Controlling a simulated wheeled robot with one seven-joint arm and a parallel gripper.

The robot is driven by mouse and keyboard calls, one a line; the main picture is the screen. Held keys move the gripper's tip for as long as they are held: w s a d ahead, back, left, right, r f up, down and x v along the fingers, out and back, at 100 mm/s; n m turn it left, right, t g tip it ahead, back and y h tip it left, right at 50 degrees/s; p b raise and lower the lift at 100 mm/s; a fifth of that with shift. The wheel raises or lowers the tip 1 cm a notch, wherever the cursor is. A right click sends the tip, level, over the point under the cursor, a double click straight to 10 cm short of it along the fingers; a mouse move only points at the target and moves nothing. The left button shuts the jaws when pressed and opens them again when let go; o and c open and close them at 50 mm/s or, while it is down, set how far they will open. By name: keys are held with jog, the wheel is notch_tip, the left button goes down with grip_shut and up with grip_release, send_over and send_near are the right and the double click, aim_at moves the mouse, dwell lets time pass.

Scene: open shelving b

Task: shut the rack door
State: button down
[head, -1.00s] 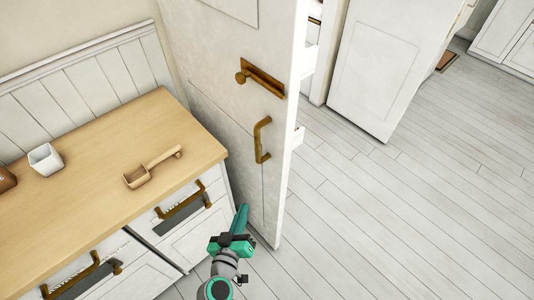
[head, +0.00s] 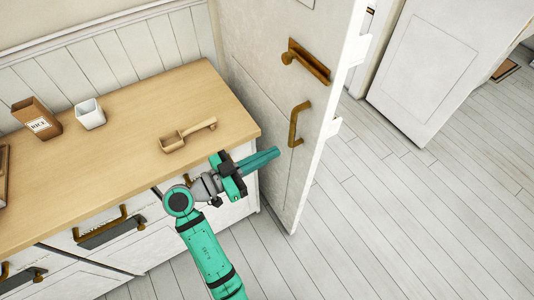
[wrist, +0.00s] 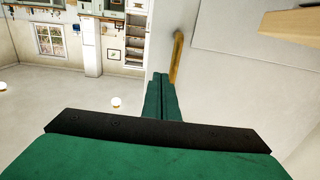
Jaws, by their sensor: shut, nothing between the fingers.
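The rack door (head: 270,75) is a tall white panel standing open, just right of the wooden counter. It carries a brass pull handle (head: 293,125) and a brass latch (head: 308,62) above it. My gripper (head: 277,153) is shut and empty, with its fingertips pointing right, close to the door face a little below the pull handle. In the wrist view the closed fingers (wrist: 162,97) sit together below the brass handle (wrist: 176,57). I cannot tell whether the fingertips touch the door.
The wooden counter (head: 120,120) holds a scoop (head: 188,135), a white cup (head: 90,114) and a rice box (head: 36,118). Drawers with brass handles (head: 100,224) face my arm. Another white door panel (head: 445,65) stands at the back right. The plank floor (head: 420,230) at right is clear.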

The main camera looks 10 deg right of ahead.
aim_at(310, 134)
jog(key=x, duration=1)
jog(key=shift+w+d, duration=0.1)
jog(key=shift+d, duration=0.25)
jog(key=shift+f, duration=0.1)
